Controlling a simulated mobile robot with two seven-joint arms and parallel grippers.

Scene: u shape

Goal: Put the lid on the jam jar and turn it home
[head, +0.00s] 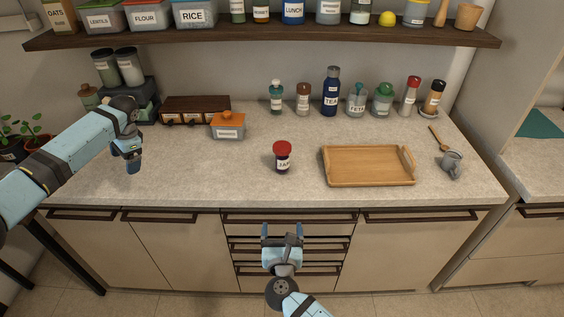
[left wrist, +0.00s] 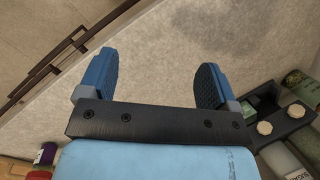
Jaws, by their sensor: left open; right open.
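The jam jar (head: 283,165) stands upright on the counter, left of the wooden tray. A red lid (head: 282,147) sits on its top; I cannot tell how tightly it is seated. At the lower left edge of the left wrist view, a small dark jar (left wrist: 45,154) with a red part is partly cut off, apparently the same jar. My left gripper (head: 133,166) is open and empty above the counter's left part, well left of the jar. Its two fingers stand apart in the left wrist view (left wrist: 152,80). My right gripper (head: 282,232) is open and empty in front of the drawers, nearer than the jar.
The wooden tray (head: 368,167) lies empty, right of the jar. An orange-lidded container (head: 228,128) stands behind left. A loaded shelf (head: 270,38) hangs above. Counter around the jar is clear.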

